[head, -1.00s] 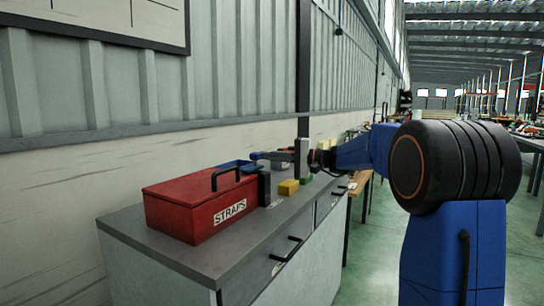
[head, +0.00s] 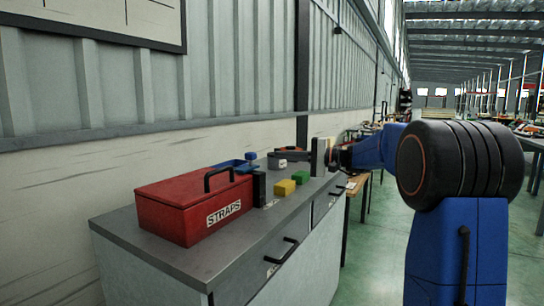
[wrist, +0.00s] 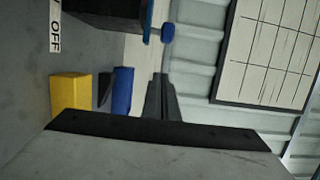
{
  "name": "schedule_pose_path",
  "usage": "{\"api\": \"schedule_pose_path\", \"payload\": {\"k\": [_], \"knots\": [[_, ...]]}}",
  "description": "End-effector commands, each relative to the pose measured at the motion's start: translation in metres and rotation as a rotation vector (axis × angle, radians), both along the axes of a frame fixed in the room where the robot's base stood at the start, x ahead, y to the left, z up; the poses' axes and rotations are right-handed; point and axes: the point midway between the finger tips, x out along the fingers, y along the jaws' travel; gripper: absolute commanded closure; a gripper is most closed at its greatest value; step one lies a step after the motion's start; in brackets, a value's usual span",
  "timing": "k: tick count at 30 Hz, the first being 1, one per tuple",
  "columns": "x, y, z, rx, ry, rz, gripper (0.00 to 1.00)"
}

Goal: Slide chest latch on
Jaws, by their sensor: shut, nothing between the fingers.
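A red chest (head: 195,207) labelled STRAPS, with a black handle, stands on the grey cabinet top in the head view. A dark upright block (head: 259,188) stands at its right end; I cannot tell whether it is the latch. My gripper (head: 279,153) is over the far part of the cabinet top, right of the chest and apart from it. In the wrist view, its dark fingers (wrist: 160,82) are together and empty.
A yellow block (head: 285,187) and a green block (head: 301,177) sit near the cabinet's front edge. A small grey item (head: 277,162) is below my gripper. A blue tray (head: 232,165) is behind the chest. The ribbed wall (head: 230,70) closes the back.

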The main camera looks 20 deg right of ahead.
Motion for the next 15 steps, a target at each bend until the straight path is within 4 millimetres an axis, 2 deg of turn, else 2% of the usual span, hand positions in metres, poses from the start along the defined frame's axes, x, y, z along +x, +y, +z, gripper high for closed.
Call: {"api": "schedule_pose_path", "payload": {"k": [1, 6, 15], "knots": [[-0.005, -0.009, 0.001, 0.0, -0.001, -0.003, 1.0], [-0.018, -0.029, 0.001, 0.0, -0.002, -0.002, 1.0], [-0.026, -0.04, 0.001, -0.001, -0.002, 0.0, 1.0]]}}
